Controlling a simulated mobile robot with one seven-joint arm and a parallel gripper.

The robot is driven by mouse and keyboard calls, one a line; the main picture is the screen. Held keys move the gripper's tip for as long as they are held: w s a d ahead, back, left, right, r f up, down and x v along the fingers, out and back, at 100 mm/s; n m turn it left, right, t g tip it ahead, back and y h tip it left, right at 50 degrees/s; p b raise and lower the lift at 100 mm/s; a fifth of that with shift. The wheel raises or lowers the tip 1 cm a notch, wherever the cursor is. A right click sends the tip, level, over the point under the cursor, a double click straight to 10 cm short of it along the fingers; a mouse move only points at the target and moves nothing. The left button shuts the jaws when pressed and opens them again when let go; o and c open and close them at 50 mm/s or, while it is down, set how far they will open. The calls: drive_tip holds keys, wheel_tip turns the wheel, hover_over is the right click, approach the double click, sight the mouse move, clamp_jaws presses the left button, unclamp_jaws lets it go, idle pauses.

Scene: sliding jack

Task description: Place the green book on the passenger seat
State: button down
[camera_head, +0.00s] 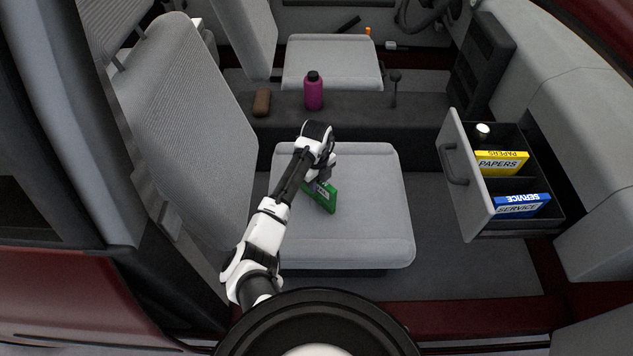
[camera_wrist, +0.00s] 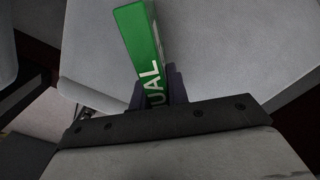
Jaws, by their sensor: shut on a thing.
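The green book (camera_head: 322,197) is in my gripper (camera_head: 315,180), over the middle of the grey passenger seat (camera_head: 375,190). In the wrist view the green book (camera_wrist: 140,35) stands out from between the fingers of my gripper (camera_wrist: 158,88), with the white letters "UAL" readable on it. My gripper is shut on it. The book is tilted in the head view. I cannot tell whether its lower edge touches the passenger seat (camera_wrist: 215,60) or hangs just above it. My gripper hides the upper end of the book in the head view.
An open drawer (camera_head: 462,185) at the right holds a yellow papers box (camera_head: 502,162), a blue service box (camera_head: 520,206) and a small white-topped item (camera_head: 482,130). A magenta bottle (camera_head: 313,91) and a brown object (camera_head: 262,102) stand on the console. The seat backrest (camera_head: 185,120) rises at the left.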

drive_tip(key=shift+f, duration=0.15)
drive_tip(key=c, duration=1.4)
unclamp_jaws()
drive_tip(key=shift+o, duration=0.2)
wheel_tip(320, 180, up, 12)
drive_tip(key=shift+r+b, duration=0.2)
drive_tip(key=shift+b, duration=0.8)
